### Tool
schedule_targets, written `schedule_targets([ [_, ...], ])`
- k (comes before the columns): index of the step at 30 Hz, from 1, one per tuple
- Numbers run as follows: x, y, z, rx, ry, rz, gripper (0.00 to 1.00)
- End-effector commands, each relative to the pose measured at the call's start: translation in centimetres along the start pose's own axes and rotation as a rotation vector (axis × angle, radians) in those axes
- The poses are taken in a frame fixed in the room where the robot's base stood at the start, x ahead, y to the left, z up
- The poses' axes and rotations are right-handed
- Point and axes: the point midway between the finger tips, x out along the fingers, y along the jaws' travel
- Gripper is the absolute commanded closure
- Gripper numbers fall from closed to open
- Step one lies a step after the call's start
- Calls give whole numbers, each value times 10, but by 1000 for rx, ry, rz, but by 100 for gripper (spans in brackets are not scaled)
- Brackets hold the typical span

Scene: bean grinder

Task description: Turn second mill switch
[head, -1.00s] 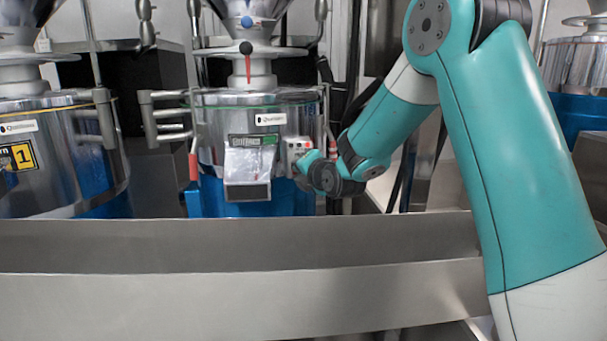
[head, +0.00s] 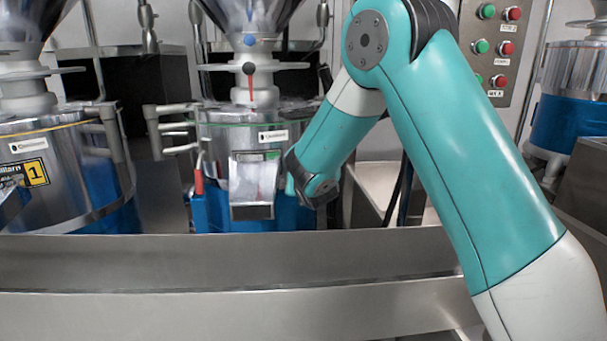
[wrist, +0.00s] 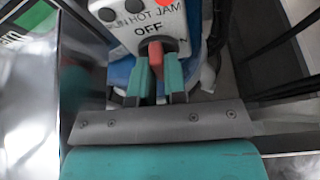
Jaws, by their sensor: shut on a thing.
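The second mill (head: 218,142) is a shiny metal drum on a blue base in the middle of the head view. Its switch is a red handle (wrist: 155,54) on a grey box (wrist: 140,18) in the wrist view. My gripper (wrist: 157,80) is shut on the red handle, one teal finger on each side. In the head view my wrist (head: 313,185) is at the drum's right side and hides the switch box.
Another mill with a yellow "1" label (head: 36,172) stands at the left. A long metal ledge (head: 220,262) runs across the front. A panel of green and red buttons (head: 497,45) is behind my arm. In the wrist view, the shiny drum wall (wrist: 75,70) is close at the left.

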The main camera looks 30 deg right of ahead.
Motion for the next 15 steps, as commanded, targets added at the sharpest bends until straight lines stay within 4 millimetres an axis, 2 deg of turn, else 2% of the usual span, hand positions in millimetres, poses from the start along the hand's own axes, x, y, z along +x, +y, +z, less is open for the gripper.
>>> schedule_targets([
  [6,-1,1,0,-87,4,-36,100],
  [15,0,0,-2,-127,3,-54,100],
])
